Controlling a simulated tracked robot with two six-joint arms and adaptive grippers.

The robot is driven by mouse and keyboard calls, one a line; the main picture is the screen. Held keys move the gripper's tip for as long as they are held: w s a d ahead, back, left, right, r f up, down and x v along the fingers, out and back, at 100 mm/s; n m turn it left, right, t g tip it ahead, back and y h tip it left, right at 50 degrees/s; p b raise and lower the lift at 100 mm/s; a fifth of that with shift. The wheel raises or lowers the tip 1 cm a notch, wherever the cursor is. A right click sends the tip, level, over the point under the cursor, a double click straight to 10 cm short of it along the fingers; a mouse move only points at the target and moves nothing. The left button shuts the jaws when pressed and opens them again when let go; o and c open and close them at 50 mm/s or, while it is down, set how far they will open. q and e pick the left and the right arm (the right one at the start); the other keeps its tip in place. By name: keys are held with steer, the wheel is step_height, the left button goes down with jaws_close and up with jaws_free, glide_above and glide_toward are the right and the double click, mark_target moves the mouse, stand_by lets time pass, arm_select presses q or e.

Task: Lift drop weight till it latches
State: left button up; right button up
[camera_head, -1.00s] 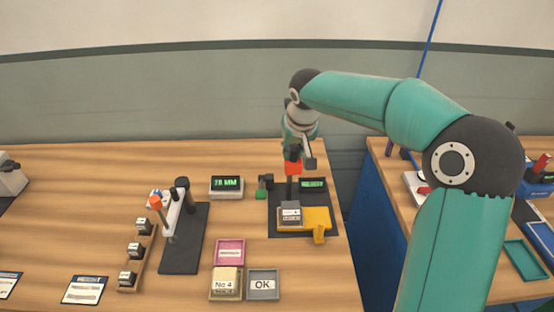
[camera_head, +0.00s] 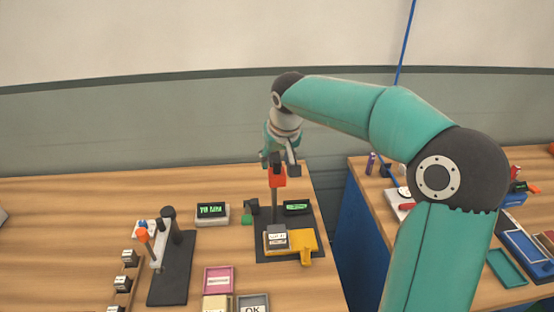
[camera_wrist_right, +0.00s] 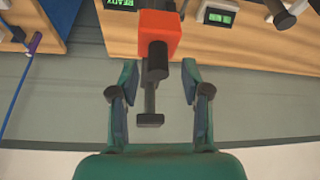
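The drop weight is a red-orange block (camera_head: 278,177) high on a dark upright post (camera_head: 275,206). The post stands on a black base on the table. In the right wrist view the red block (camera_wrist_right: 160,33) has a dark handle-like part (camera_wrist_right: 157,62) facing me. A black bar end reaches between my fingers. My right gripper (camera_head: 282,160) is just above and behind the block. In the right wrist view its two fingers (camera_wrist_right: 157,92) are spread, with visible gaps on both sides of the dark parts. My left gripper does not show.
A yellow part (camera_head: 300,246) and a small labelled block (camera_head: 276,237) are at the base. A green-lit display (camera_head: 297,207) is beside the post. A lever stand (camera_head: 172,268) and trays are to the left. A gap separates the right table (camera_head: 400,240).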

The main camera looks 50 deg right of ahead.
steer(key=shift+w+d+f, duration=0.15)
steer(key=shift+f, duration=0.15)
steer(key=v, duration=1.2)
